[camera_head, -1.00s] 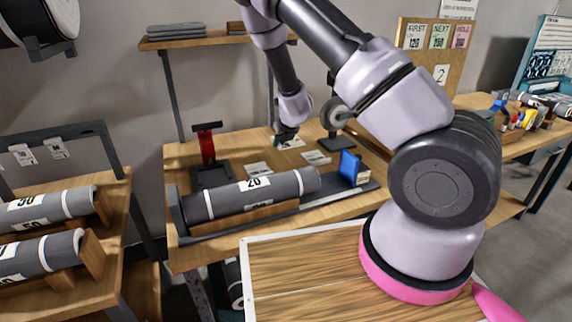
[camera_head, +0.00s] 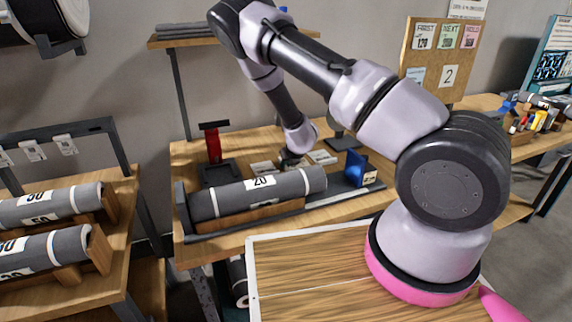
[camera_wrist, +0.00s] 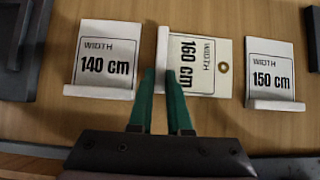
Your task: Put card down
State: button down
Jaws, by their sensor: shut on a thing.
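My gripper (camera_head: 289,162) is over the workbench, behind the grey roll. In the wrist view its green fingertips (camera_wrist: 162,88) are shut on the 160 cm card (camera_wrist: 205,80), at the white strip on its left edge. This card is turned sideways, with a ringed hole at its right end. Whether it touches the bench is unclear. The 140 cm card (camera_wrist: 108,48) lies to its left and the 150 cm card (camera_wrist: 270,60) to its right, both with white strips along their near edges.
The grey roll marked 20 (camera_head: 235,195) lies in a wooden cradle in front of the gripper. A blue block (camera_head: 356,166) stands right of it.

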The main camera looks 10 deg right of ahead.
jog(key=c, duration=0.9)
grip_release()
jog(key=shift+f, duration=0.15)
jog(key=shift+o, duration=0.2)
